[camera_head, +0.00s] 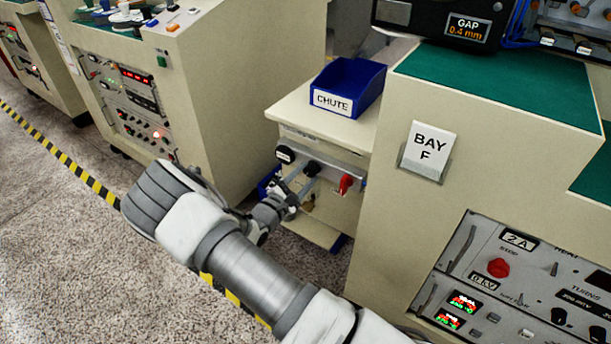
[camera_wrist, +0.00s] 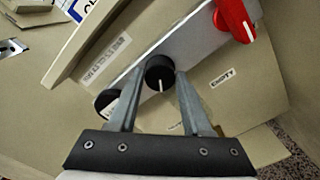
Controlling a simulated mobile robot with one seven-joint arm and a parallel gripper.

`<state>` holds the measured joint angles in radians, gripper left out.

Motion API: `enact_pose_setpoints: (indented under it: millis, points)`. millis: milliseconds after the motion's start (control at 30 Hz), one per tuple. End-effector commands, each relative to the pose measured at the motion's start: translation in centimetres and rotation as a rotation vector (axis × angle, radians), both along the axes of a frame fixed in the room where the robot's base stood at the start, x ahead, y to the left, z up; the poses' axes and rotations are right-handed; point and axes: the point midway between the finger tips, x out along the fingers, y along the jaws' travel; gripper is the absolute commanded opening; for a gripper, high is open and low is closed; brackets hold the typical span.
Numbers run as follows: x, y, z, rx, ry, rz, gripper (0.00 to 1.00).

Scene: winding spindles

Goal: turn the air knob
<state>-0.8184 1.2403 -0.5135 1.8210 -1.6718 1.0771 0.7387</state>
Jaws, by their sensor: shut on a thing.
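A small panel on the cream cabinet carries two black knobs and a red knob (camera_head: 346,183). In the wrist view, the middle black knob (camera_wrist: 160,68) has a white pointer line and sits between the tips of my gripper (camera_wrist: 161,82). My gripper is shut on this knob. A second black knob (camera_wrist: 106,98) lies to its left, partly behind a finger, and the red knob (camera_wrist: 235,20) is at upper right. In the head view, my gripper (camera_head: 306,178) reaches the panel from the left. The panel's small lettering is too blurred to tell which knob is air.
A blue bin marked CHUTE (camera_head: 347,88) stands on the cabinet top. A large cream console with a BAY F sign (camera_head: 427,150) stands close on the right, and another console (camera_head: 225,75) on the left. Yellow-black floor tape (camera_head: 68,160) runs along the left.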

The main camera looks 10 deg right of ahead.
Motion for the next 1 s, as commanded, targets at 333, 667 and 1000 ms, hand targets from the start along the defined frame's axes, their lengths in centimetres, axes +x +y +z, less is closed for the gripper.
enact_pose_setpoints:
  millis: [333,667,1000]
  points:
    - [-0.01,0.11,-0.11,0.110,-0.106,0.002,0.00]
    - [-0.01,0.13,-0.10,0.131,-0.127,0.002,0.00]
    - [-0.01,0.12,-0.09,0.129,-0.125,0.002,0.69]
